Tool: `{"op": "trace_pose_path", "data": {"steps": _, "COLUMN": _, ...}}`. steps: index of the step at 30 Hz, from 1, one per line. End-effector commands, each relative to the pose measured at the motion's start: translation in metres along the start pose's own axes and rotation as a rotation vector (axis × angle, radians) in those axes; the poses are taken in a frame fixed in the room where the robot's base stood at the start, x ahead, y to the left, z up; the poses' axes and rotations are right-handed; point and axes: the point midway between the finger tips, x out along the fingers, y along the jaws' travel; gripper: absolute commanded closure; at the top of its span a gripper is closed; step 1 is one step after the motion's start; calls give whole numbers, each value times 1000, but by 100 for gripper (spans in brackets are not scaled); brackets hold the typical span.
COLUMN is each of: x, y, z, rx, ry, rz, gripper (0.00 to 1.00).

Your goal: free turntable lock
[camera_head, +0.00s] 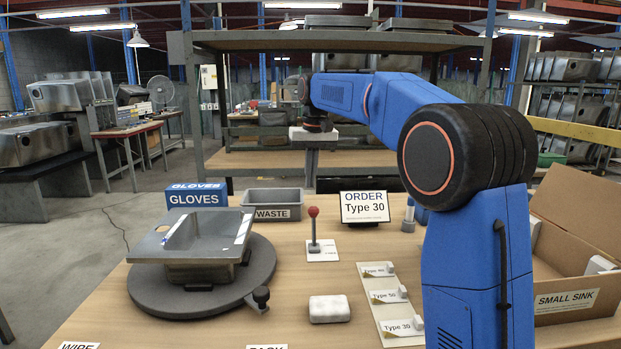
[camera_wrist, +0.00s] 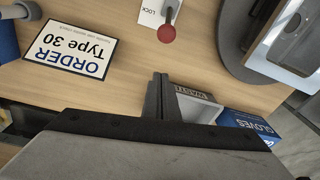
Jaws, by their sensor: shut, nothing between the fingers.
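The turntable lock is a lever with a red ball knob (camera_head: 313,211) on a thin post, rising from a white plate (camera_head: 330,256). It stands about upright, right of the turntable. In the wrist view the red knob (camera_wrist: 166,34) and the plate marked LOCK (camera_wrist: 149,13) are at the top. The dark round turntable (camera_head: 150,292) carries a steel sink (camera_head: 195,272); a black knob (camera_head: 261,296) sits at its front right edge. My gripper (camera_head: 311,190) points down behind the lever, apart from it. Its fingers (camera_wrist: 160,76) are shut and empty.
An ORDER Type 30 sign (camera_head: 364,207) stands right of the lever. A grey WASTE bin (camera_head: 258,195) and a blue GLOVES box (camera_head: 196,195) are behind the turntable. A white block (camera_head: 329,309) and a label strip (camera_head: 372,297) lie in front. A cardboard box (camera_head: 570,312) is at right.

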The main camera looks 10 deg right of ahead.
Motion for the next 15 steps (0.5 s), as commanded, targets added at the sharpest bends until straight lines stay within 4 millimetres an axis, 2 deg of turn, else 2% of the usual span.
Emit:
{"op": "trace_pose_path", "data": {"steps": 12, "x": 75, "y": 0, "z": 0, "rx": 0, "ry": -2, "rz": 0, "gripper": 100}}
{"op": "trace_pose_path", "data": {"steps": 15, "x": 68, "y": 0, "z": 14, "rx": -1, "ry": 3, "rz": 0, "gripper": 100}}
